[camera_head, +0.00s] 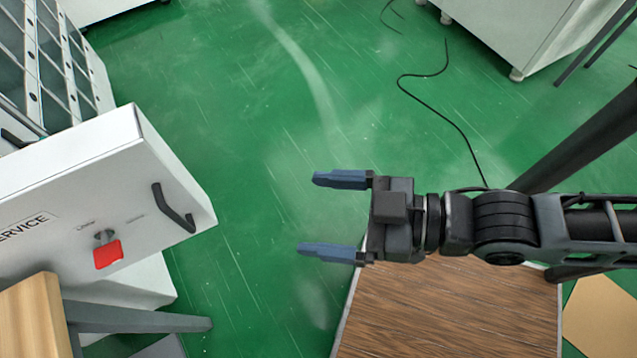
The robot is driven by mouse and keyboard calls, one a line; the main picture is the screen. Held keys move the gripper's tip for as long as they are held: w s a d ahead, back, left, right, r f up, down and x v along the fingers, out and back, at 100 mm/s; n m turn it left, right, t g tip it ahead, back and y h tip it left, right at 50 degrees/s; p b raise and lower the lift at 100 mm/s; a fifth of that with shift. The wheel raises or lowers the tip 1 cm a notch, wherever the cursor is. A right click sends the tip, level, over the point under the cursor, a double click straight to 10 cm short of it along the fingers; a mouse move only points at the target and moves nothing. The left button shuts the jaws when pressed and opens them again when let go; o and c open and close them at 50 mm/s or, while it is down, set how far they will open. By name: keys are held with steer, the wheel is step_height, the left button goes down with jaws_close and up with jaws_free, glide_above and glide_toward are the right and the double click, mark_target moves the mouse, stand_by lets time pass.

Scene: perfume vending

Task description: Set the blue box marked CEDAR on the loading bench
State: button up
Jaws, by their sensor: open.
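My gripper (335,215) is open and empty, its two blue fingers pointing left above the green floor. No blue box marked CEDAR shows in this view. A wood-topped surface (22,312) with a grey metal leg shows at the lower left; I cannot tell whether it is the loading bench. A brown wood-grain top (450,310) lies below my arm at the bottom; I cannot tell whether that is the bench either.
A white cabinet part marked SERVICE (100,190) stands at left, with a dark handle (174,208) and a red tag or lock (108,254). Glass-fronted racks (45,60) are behind it. A black cable (432,108) lies on the floor. The middle floor (230,120) is clear.

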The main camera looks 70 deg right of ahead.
steer(key=s+d+r+m+h, duration=0.1)
steer(key=s+d+r+h, duration=0.1)
steer(key=s, duration=0.3)
steer(key=shift+d+r+m, duration=0.2)
steer(key=shift+r+m, duration=0.2)
steer(key=shift+r, duration=0.05)
steer(key=shift+s, duration=0.1)
stand_by(0.9)
